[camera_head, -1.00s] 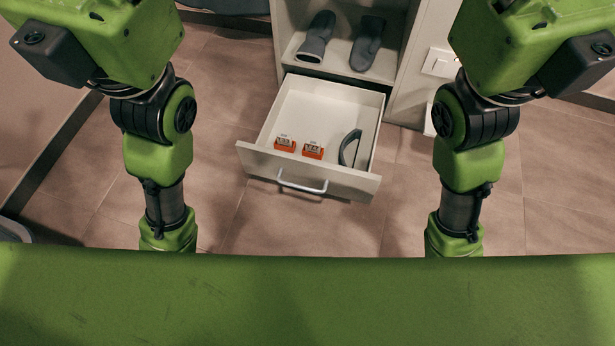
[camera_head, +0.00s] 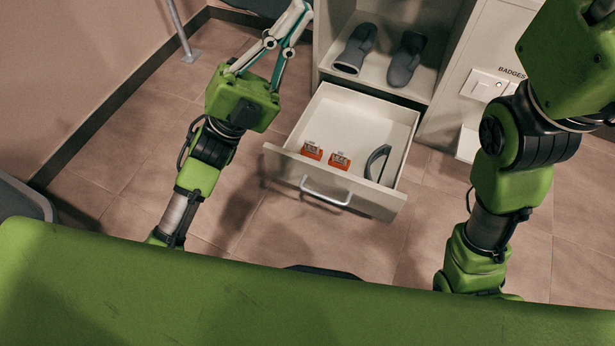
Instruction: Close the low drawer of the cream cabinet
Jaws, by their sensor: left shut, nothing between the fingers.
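The cream cabinet (camera_head: 337,22) stands at the top of the head view. Its low drawer (camera_head: 333,183) is pulled out, with a curved silver handle (camera_head: 325,191) on its front. Inside the drawer lie two small orange-and-white boxes (camera_head: 311,151) (camera_head: 339,161) and a dark curved item (camera_head: 377,161). My left gripper (camera_head: 299,14) is shut and empty, raised beside the cabinet's left side, up and left of the drawer, not touching the drawer front. My right arm comes down at the right, but its gripper is out of view.
Two dark grey boot-like items (camera_head: 357,48) (camera_head: 406,58) rest on the open shelf above the drawer. A panel marked BADGES (camera_head: 492,84) is at the right. A metal post (camera_head: 183,32) stands at the upper left. The tiled floor in front of the drawer is clear.

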